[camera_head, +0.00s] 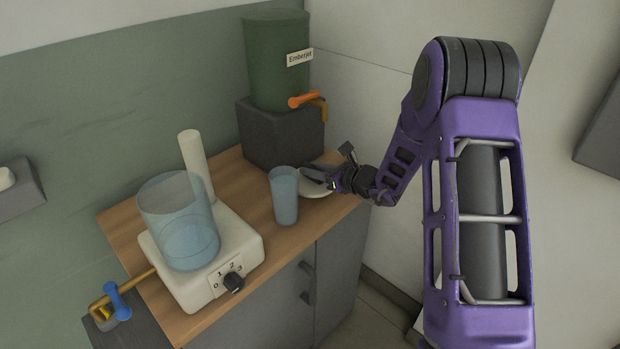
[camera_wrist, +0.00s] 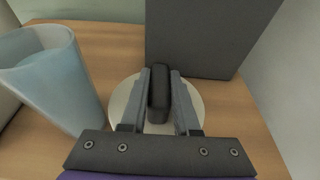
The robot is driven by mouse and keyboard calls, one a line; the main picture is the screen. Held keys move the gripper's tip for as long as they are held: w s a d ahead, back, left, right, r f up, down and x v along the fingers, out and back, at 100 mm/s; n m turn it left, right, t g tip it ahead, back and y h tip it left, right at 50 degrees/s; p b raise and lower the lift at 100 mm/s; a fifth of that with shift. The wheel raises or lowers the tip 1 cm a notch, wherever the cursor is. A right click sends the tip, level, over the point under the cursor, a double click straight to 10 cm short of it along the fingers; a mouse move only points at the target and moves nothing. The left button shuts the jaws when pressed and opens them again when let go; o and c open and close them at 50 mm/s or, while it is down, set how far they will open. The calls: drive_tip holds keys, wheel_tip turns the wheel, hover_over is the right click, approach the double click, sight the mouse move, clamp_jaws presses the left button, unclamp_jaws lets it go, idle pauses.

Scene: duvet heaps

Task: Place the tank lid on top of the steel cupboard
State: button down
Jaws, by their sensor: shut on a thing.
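The tank lid is a pale round disc (camera_head: 317,192) with a dark bar handle (camera_wrist: 158,95). It is at the right end of the wooden counter, just right of the blue cup. My gripper (camera_head: 328,182) is shut on the handle from above; in the wrist view its fingers (camera_wrist: 160,88) lie either side of it. I cannot tell whether the lid touches the wood. A green tank (camera_head: 277,70) labelled "Emberjet" stands on a dark block behind. The grey cupboard (camera_head: 335,260) under the wooden top may be the steel cupboard; I cannot be sure.
The blue cup (camera_head: 285,198) stands close left of my gripper. A white blender base (camera_head: 205,255) with a clear blue jug stands further left. The dark block (camera_head: 282,140) and the tank's orange-handled tap (camera_head: 304,100) are behind. A wall is close on the right.

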drive_tip(key=shift+w+a+f, duration=0.1)
drive_tip(key=shift+w+a, duration=0.25)
drive_tip(key=shift+a, duration=0.05)
drive_tip(key=shift+f, duration=1.6)
drive_tip(key=shift+f+b, duration=0.15)
drive_tip(key=shift+b, duration=0.15)
drive_tip(key=c, duration=0.7)
unclamp_jaws()
drive_tip(key=shift+o, duration=0.2)
drive_tip(key=shift+s+d+r, duration=0.1)
drive_tip(key=shift+d+r, duration=0.1)
drive_tip(key=shift+r, duration=0.05)
drive_tip(key=v, duration=1.1)
drive_tip(key=shift+s+d+p, duration=0.2)
drive_tip(key=shift+p, duration=0.2)
